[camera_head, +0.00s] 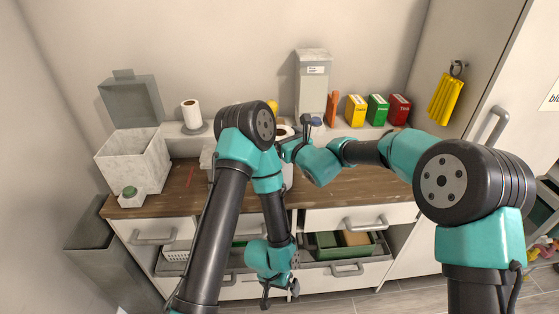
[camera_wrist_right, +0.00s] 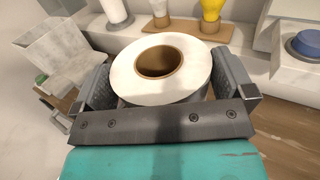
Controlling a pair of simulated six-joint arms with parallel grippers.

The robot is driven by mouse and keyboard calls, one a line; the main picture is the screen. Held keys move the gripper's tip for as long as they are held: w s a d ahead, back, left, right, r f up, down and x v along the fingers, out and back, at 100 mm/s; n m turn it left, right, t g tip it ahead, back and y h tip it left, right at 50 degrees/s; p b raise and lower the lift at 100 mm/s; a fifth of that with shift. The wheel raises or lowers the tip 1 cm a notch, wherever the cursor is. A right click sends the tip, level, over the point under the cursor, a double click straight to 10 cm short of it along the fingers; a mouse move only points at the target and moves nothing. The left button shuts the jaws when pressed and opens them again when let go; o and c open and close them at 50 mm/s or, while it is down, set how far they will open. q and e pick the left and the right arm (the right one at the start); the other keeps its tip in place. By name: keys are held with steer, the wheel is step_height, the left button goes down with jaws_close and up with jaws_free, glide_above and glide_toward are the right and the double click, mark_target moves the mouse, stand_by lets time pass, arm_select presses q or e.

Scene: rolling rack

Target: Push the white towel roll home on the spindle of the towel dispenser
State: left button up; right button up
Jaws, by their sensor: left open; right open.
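The white towel roll (camera_wrist_right: 190,80) stands between the two fingers of my right gripper (camera_wrist_right: 168,82) in the right wrist view, its brown core facing up. My right gripper is open, with a finger on either side of the roll; I cannot tell whether they touch it. In the head view only a bit of the roll (camera_head: 285,131) shows behind my arms. I cannot make out the spindle; no tip shows above the core, and the roll's lower end is hidden. My left gripper (camera_head: 280,290) is open and empty, low in front of the drawers.
A smaller white roll (camera_head: 190,112) stands on a grey base on the back ledge. A marble bin (camera_head: 133,160) is on the counter's left. A tall grey canister (camera_head: 313,85) and several coloured boxes (camera_head: 378,109) stand on the ledge. A drawer (camera_head: 345,248) is open below the counter.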

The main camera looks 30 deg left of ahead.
steer(key=c, duration=1)
steer(key=shift+o, duration=0.2)
steer(key=shift+r, duration=0.1)
step_height(320, 180, up, 10)
steer(key=shift+d, duration=0.1)
stand_by(0.7)
